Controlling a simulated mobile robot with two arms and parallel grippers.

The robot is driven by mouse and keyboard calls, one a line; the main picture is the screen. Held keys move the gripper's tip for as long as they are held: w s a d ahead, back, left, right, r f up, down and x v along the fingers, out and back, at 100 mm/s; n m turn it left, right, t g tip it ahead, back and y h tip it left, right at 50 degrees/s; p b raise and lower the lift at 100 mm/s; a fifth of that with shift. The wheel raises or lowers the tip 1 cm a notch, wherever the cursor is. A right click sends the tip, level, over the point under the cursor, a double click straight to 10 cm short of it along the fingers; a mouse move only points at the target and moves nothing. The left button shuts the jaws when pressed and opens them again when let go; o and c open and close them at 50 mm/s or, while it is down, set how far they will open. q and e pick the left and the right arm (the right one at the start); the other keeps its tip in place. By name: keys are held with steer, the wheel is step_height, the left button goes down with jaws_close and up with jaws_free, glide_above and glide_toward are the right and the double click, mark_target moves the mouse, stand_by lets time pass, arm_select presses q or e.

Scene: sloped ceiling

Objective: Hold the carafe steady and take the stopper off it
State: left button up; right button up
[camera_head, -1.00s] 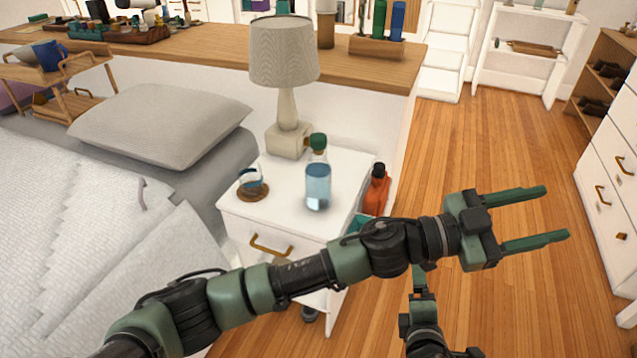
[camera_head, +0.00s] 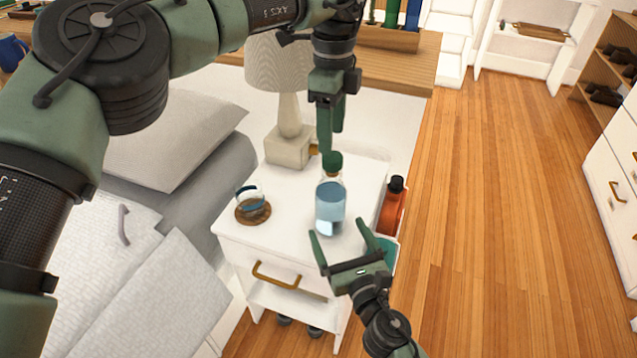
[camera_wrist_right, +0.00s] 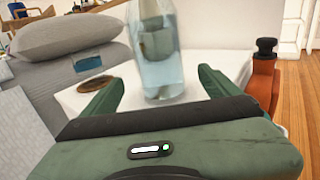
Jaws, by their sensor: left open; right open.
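The carafe (camera_head: 330,207) is clear glass with bluish water and stands upright on the white nightstand (camera_head: 290,233). Its green stopper (camera_head: 332,162) sits in the neck.
A glass (camera_head: 250,196) on a round wooden coaster (camera_head: 256,213) stands left of the carafe. A lamp (camera_head: 289,147) stands behind. An orange bottle (camera_head: 392,208) is right of the nightstand. The bed is at left; open wooden floor (camera_head: 490,220) lies right.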

mark_target(329, 210)
arm_select(q)
steer(key=shift+w+r, duration=0.15)
steer(key=shift+r, duration=0.15)
arm_select(e)
steer(key=shift+w+a+r, duration=0.1)
steer(key=shift+w, duration=0.25)
arm_select(q)
steer(key=shift+s+d+r, duration=0.15)
steer(key=shift+s, duration=0.2)
steer(key=shift+s+d+r, duration=0.15)
steer(key=shift+s, duration=0.2)
arm_select(e)
steer(key=shift+w+a+r, duration=0.1)
steer(key=shift+w+r, duration=0.3)
steer(key=shift+w, duration=0.05)
arm_select(q)
steer(key=shift+w+a+f, duration=0.15)
arm_select(e)
steer(key=x, duration=0.4)
steer(key=shift+w+a+f, duration=0.15)
steer(key=shift+w+a, duration=0.05)
steer(key=shift+w, duration=0.15)
steer(key=shift+w+a, duration=0.1)
steer(key=shift+w, duration=0.2)
